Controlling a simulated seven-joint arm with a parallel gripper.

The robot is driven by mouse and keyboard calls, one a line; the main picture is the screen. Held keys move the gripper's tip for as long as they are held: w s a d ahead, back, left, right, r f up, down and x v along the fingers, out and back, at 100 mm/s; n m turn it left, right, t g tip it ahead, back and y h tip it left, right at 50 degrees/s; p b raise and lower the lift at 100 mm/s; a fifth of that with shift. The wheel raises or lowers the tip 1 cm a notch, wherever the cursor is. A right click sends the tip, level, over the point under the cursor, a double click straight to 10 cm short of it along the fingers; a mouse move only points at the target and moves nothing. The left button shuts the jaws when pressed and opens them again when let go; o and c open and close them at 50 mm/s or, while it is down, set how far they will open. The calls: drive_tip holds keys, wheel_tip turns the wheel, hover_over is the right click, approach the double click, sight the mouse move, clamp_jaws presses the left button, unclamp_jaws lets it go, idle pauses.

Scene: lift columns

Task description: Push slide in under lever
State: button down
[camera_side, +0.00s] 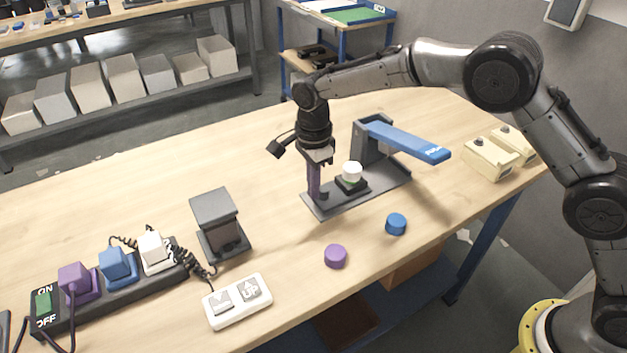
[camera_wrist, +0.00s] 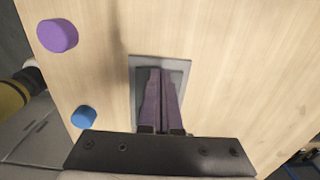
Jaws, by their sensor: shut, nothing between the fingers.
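The dark slide (camera_side: 352,187) sits on a grey base plate (camera_side: 392,182) in the side view and carries a small white and green round piece (camera_side: 351,170). The blue lever (camera_side: 405,140) is hinged on a grey post behind and slants down to the right; the slide is left of its free end. My gripper (camera_side: 315,192) has purple fingers, shut and empty, pointing down at the plate's left end, left of the slide. A dark peg stands by the fingertips; contact cannot be told. In the wrist view, the fingers (camera_wrist: 161,75) hide most of the plate (camera_wrist: 181,72).
Purple (camera_side: 335,256) and blue (camera_side: 396,224) discs lie in front of the plate. A grey column device (camera_side: 216,218), a white button box (camera_side: 238,301) and a power strip (camera_side: 105,290) are at left. Cream boxes (camera_side: 490,158) stand at right. Table behind the plate is clear.

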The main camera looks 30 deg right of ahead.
sight(354, 166)
drive_tip(key=shift+f, duration=0.6)
drive_tip(key=shift+d, duration=5.4)
drive_tip(key=shift+a, duration=0.3)
drive_tip(key=shift+r, duration=3.05)
